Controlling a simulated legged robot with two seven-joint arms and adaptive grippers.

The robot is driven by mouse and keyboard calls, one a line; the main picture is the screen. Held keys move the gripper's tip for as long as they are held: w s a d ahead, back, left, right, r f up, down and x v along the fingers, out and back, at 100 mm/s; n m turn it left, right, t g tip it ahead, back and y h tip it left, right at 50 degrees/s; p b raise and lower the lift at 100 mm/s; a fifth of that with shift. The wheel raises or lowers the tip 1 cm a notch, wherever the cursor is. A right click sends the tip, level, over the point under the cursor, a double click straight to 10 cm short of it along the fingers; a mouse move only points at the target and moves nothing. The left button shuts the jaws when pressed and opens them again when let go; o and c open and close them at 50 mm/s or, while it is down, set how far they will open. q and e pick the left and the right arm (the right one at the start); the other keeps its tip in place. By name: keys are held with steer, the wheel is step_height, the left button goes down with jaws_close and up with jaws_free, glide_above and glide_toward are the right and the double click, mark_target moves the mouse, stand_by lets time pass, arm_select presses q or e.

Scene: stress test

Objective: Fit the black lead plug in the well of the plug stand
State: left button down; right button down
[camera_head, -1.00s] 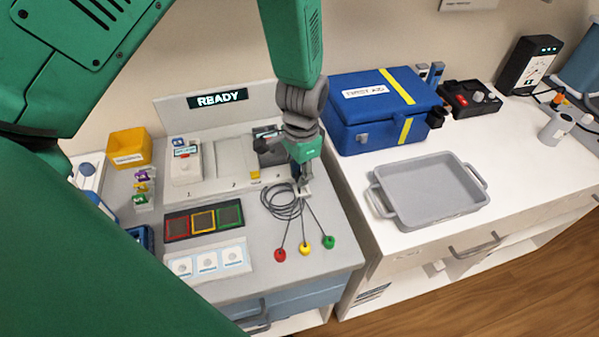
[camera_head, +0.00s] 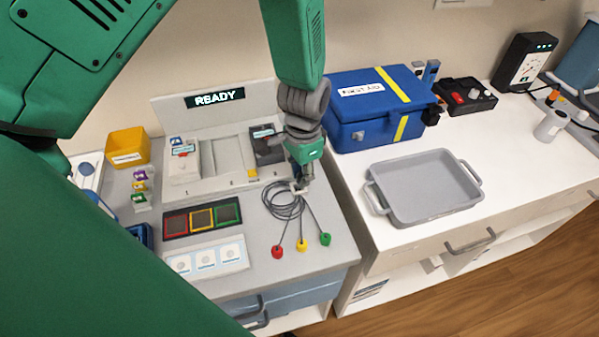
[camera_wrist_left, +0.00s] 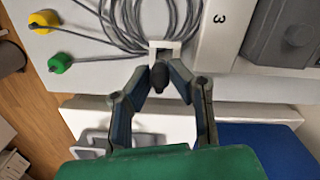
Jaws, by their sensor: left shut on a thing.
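My left gripper (camera_head: 301,183) reaches down over the back right of the grey worktop, beside the coiled grey leads (camera_head: 283,200). In the left wrist view the left gripper (camera_wrist_left: 159,78) has its fingertips closed on a small dark plug (camera_wrist_left: 158,76), which I take for the black lead plug. A white U-shaped piece (camera_wrist_left: 165,46) sits right at the plug's far end, by the coil. It may be the plug stand; its well is hidden, and I cannot tell whether the plug is inside. My right gripper is not in view.
Red (camera_head: 277,252), yellow (camera_head: 302,244) and green (camera_head: 325,239) lead ends lie in front of the coil. A dark grey block (camera_head: 267,147) stands close left of the gripper. A blue first-aid box (camera_head: 352,137) and grey tray (camera_head: 420,190) are at right.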

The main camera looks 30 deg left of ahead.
arm_select(q)
steer(key=shift+d+r, duration=0.1)
steer(key=shift+d, duration=0.25)
steer(key=shift+a, duration=0.85)
steer(key=shift+d+p, duration=0.3)
steer(key=shift+d, duration=0.2)
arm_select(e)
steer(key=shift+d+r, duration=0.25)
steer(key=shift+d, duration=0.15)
arm_select(q)
steer(key=shift+a, duration=0.15)
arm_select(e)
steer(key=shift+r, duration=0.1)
arm_select(q)
steer(key=shift+a, duration=0.3)
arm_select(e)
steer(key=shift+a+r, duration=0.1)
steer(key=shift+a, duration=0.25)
arm_select(q)
steer(key=shift+d+p, duration=0.3)
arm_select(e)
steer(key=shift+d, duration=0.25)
